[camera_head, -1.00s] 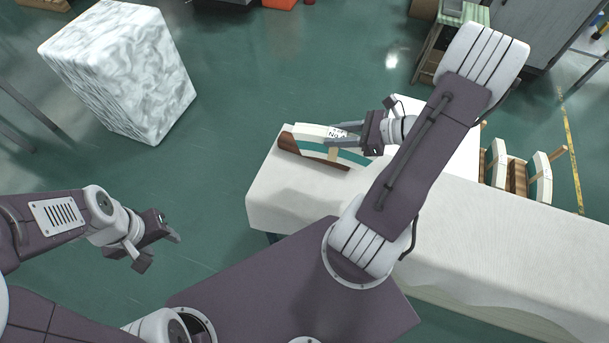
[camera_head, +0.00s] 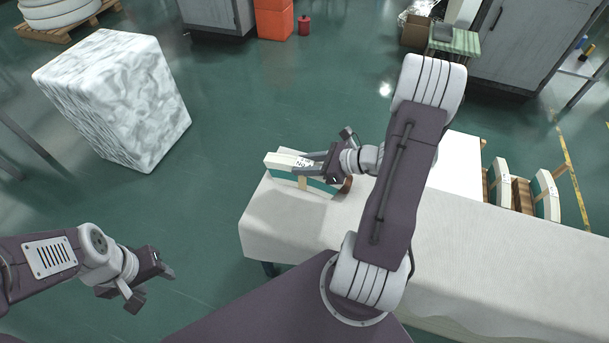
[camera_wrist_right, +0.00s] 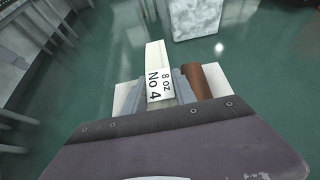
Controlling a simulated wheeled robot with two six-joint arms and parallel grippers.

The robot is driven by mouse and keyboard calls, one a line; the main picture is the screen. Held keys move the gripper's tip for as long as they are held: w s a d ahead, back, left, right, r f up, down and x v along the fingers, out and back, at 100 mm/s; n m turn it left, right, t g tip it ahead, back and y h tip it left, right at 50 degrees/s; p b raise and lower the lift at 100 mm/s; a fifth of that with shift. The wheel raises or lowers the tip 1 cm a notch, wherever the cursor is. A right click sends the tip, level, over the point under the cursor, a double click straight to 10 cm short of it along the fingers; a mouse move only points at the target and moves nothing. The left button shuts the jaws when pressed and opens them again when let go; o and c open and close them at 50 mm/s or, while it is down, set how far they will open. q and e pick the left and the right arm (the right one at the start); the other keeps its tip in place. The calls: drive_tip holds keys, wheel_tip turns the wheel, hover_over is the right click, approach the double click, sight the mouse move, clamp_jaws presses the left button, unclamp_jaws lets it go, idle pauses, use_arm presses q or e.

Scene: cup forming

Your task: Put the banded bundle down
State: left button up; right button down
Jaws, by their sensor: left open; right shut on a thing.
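The banded bundle (camera_head: 286,160) is a curved stack of white and teal layers with a white label and a brown part at its right end. My right gripper (camera_head: 310,165) is shut on it, over the left end of the white-covered table (camera_head: 275,220). I cannot tell if the bundle touches the table. In the right wrist view the bundle's label (camera_wrist_right: 160,85) reads "8 oz No 4" between the fingers, with a brown roll-like part (camera_wrist_right: 196,80) beside it. My left gripper (camera_head: 152,285) is open and empty over the floor at the left.
A marbled white block (camera_head: 120,100) stands on the floor at the upper left. More banded bundles (camera_head: 520,190) stand at the table's far right side. The table's middle is clear.

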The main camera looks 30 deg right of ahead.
wheel_tip(320, 180, down, 4)
drive_tip(key=shift+r+b, duration=0.1)
drive_tip(key=shift+b, duration=0.65)
drive_tip(key=c, duration=1)
unclamp_jaws()
drive_tip(key=shift+f, duration=0.2)
drive_tip(key=shift+r, duration=0.25)
drive_tip(key=p+v, duration=0.3)
drive_tip(key=v, duration=0.8)
drive_tip(key=shift+s, duration=0.1)
drive_tip(key=shift+s+d+r, duration=0.15)
drive_tip(key=shift+s+d, duration=0.05)
drive_tip(key=shift+s, duration=0.15)
